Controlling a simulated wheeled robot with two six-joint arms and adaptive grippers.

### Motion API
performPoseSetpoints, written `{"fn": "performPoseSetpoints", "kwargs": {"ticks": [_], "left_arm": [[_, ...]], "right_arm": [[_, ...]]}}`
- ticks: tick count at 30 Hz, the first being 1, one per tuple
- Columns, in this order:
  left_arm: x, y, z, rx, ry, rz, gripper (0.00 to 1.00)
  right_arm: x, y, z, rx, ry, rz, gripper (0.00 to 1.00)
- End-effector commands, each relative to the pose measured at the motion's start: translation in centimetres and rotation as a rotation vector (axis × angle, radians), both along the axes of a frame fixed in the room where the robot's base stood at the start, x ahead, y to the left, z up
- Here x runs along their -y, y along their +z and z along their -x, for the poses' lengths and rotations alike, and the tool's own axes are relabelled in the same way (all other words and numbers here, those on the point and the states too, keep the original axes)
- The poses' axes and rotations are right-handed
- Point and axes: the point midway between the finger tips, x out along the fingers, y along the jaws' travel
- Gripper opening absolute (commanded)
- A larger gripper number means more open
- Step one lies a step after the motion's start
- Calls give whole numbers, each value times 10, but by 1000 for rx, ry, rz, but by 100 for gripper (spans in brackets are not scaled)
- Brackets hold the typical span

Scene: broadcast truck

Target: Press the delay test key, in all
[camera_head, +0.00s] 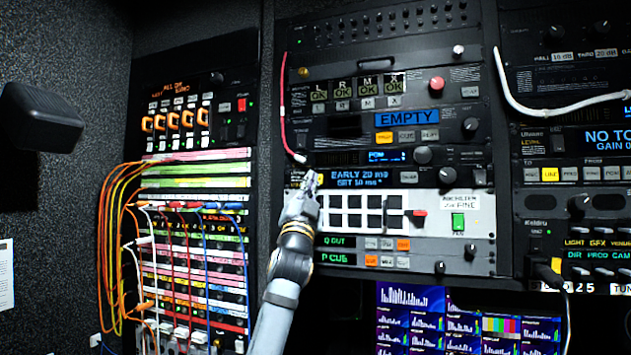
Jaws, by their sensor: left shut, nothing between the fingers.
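The blue display (358,178) reads "EARLY 20 ms" with a "SET 10 ms" line under it. It sits on a dark rack unit in the middle rack. My left gripper (309,181) is shut and empty, with its tips at the left end of this unit, just left of the display. I cannot tell whether the tips touch the panel. No key marked as the delay test key is readable; the gripper covers part of the panel there. A small grey key (408,177) shows right of the display, its label too small to read. My right gripper is not in view.
Below is a pale panel with dark square keys (370,202), a red piece (419,213) and a green switch (458,221). A red cable (283,105) hangs close above my gripper. A patch bay with orange cables (105,240) stands left. Monitors (410,310) glow below.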

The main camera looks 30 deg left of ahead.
Motion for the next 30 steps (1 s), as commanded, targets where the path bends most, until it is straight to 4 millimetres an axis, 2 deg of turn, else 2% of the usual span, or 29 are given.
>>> {"fn": "performPoseSetpoints", "kwargs": {"ticks": [8,21,30], "left_arm": [[1,0,3,1,0,0,0],[11,0,44,2,-1,0,0],[12,0,49,1,-1,0,0]], "right_arm": [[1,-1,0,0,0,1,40],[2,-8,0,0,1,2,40],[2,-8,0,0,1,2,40]]}}
